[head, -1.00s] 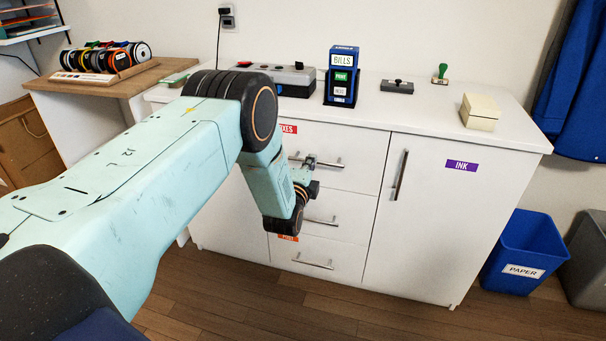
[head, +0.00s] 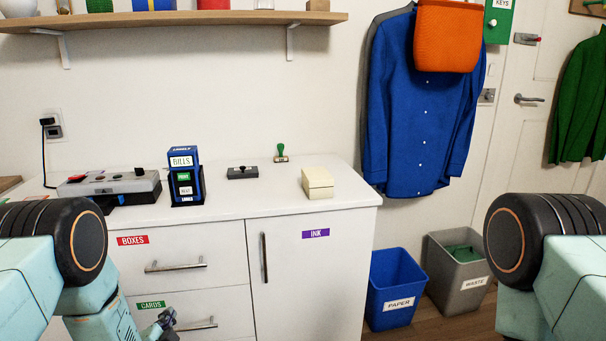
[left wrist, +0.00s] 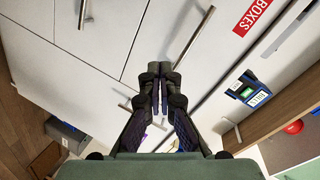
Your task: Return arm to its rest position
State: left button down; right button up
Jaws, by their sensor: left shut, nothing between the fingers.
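My left arm comes in at the lower left of the head view, bent at its dark elbow joint. My left gripper (head: 164,324) is small and partly cut off at the bottom edge there, in front of the CARDS drawer (head: 180,308). In the left wrist view the left gripper (left wrist: 160,95) points at white cabinet fronts, its fingers together with nothing between them. My right arm's dark joint and pale links show at the lower right of the head view. My right gripper is out of view.
The white cabinet (head: 340,270) stands close ahead, with bar handles (head: 175,264) sticking out. On top are the BILLS box (head: 185,177), a grey machine (head: 110,187) and a cream box (head: 317,182). The PAPER bin (head: 394,290) and WASTE bin (head: 457,272) stand right.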

pick_arm(q)
jog(key=s+d+f+n+g+h, duration=0.1)
jog(key=s+d+f+n+g, duration=0.15)
jog(key=s, duration=0.35)
jog(key=s+d+f+n+g, duration=0.1)
jog(key=s+f+n+g, duration=0.1)
jog(key=s+f, duration=0.3)
jog(key=s+d+f+n+g+h, duration=0.1)
jog(key=s+d+f+n+g, duration=0.15)
jog(key=s, duration=0.45)
jog(key=s+d+r+n+g+p, duration=0.1)
jog(key=s+g, duration=0.1)
jog(key=s, duration=0.5)
jog(key=s+d+r+n+g+h, duration=0.1)
jog(key=s+g, duration=0.2)
jog(key=s, duration=0.5)
jog(key=s+d+r+n+g+p, duration=0.1)
jog(key=s+d+g, duration=0.1)
jog(key=s, duration=0.6)
jog(key=shift+s+g+p, duration=0.2)
jog(key=shift+g+p, duration=0.1)
jog(key=shift+g, duration=0.1)
jog(key=shift+r, duration=0.1)
